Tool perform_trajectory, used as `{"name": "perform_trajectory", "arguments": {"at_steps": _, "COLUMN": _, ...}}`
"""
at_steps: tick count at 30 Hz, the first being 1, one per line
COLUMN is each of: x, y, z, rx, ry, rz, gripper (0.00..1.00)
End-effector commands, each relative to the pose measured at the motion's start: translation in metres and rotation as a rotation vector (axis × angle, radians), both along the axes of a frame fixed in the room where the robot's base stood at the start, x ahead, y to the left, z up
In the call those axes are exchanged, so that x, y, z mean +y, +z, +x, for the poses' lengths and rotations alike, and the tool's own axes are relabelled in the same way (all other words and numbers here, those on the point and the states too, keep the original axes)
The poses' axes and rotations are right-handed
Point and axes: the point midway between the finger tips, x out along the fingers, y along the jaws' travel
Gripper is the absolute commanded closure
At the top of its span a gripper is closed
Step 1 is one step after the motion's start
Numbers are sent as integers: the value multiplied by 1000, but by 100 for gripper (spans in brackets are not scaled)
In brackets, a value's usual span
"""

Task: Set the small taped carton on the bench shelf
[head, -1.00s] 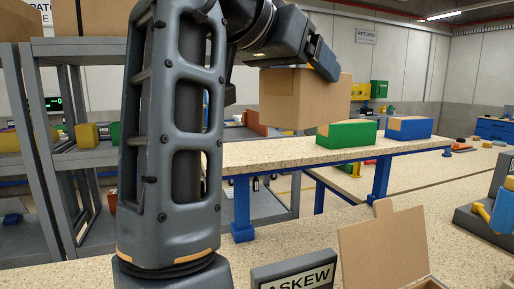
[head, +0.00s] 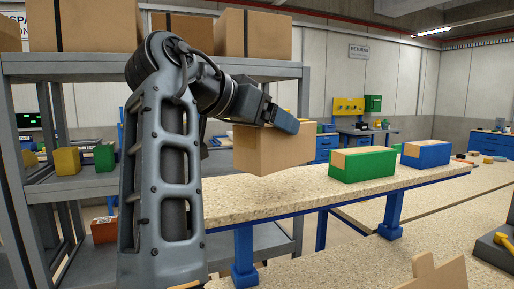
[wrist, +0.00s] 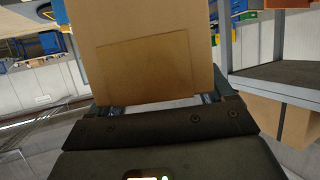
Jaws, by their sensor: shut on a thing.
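The small carton (head: 275,150) is brown cardboard and hangs in my gripper (head: 283,120), a little above the bench shelf (head: 270,193). The shelf is a raised speckled board on blue legs. Clear space shows between the carton's bottom and the shelf top. The tape and the carton's far side are hard to make out.
A green bin (head: 362,165) and a blue bin (head: 436,156) stand on the shelf right of the carton. The shelf's left part is bare. A grey rack (head: 80,188) with large cartons (head: 253,33) stands behind. An open carton's flap (head: 438,275) shows at the bottom right.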

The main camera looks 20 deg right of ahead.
Motion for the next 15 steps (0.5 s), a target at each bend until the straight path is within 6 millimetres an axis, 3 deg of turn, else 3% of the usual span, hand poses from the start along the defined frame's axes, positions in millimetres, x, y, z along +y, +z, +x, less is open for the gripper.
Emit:
{"name": "perform_trajectory", "arguments": {"at_steps": 6, "x": 9, "y": -15, "z": 28, "rx": -1, "ry": 1, "rz": -2, "gripper": 67}}
{"name": "perform_trajectory", "arguments": {"at_steps": 15, "x": 11, "y": -36, "z": 32, "rx": 2, "ry": 1, "rz": -2, "gripper": 67}}
